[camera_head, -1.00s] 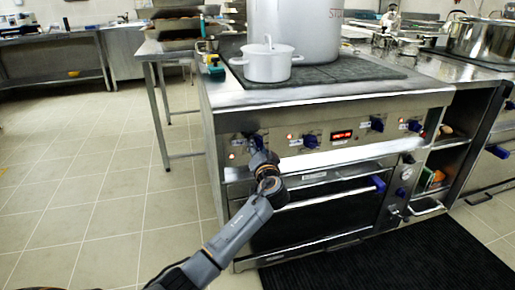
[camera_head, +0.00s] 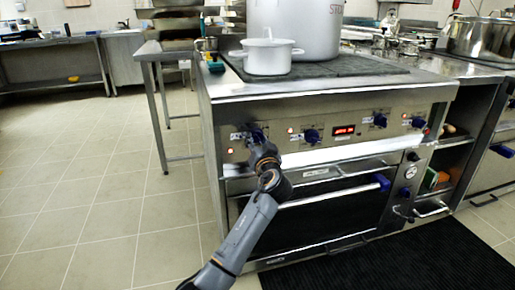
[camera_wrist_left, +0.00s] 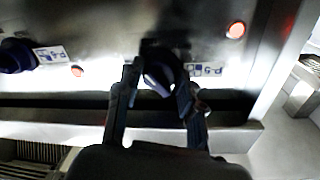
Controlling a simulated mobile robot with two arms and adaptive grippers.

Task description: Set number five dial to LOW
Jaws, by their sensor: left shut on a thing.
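The stove front panel (camera_head: 283,140) carries a row of blue dials. My left gripper (camera_head: 257,141) is at the leftmost dial (camera_head: 257,132) in the head view and partly hides it. In the left wrist view the two fingers of my left gripper (camera_wrist_left: 157,90) stand on either side of this dark blue dial (camera_wrist_left: 160,70) and are shut on it. A small label (camera_wrist_left: 208,70) is beside the dial, too blurred to read surely. The dial's exact setting cannot be told. My right gripper is in neither view.
Other blue dials (camera_head: 312,136) sit to the right on the panel. Below is the oven door with its long handle (camera_head: 335,195). A white pot (camera_head: 267,58) and a large stockpot (camera_head: 292,28) stand on the cooktop. The floor (camera_head: 95,190) at the left is clear.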

